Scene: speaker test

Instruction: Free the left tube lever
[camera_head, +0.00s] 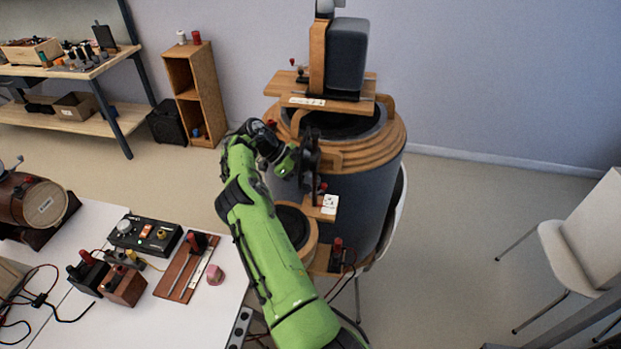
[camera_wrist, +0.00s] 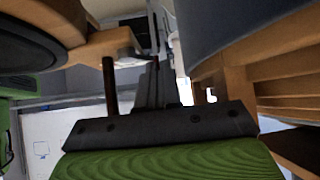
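A large grey drum-shaped device (camera_head: 352,207) with stacked wooden rings (camera_head: 386,150) stands on the floor right of the bench. My green arm reaches across to its left side. My gripper (camera_head: 312,158) is beside the wooden rings, above a small wooden bracket with a white label (camera_head: 329,204). A dark lever-like part with a red tip (camera_head: 322,187) stands by that label, just below the gripper. I cannot tell which part is the left tube lever. In the wrist view the dark gripper (camera_wrist: 155,85) points between wooden parts, near a brown upright rod (camera_wrist: 110,88). Contact and finger opening are unclear.
A grey box (camera_head: 347,60) on a wooden plank tops the device. A second red-tipped part (camera_head: 337,245) sits low on its front. A white table (camera_head: 120,320) with electrical parts is at the left. A white chair (camera_head: 580,240) stands at the right, with clear floor between.

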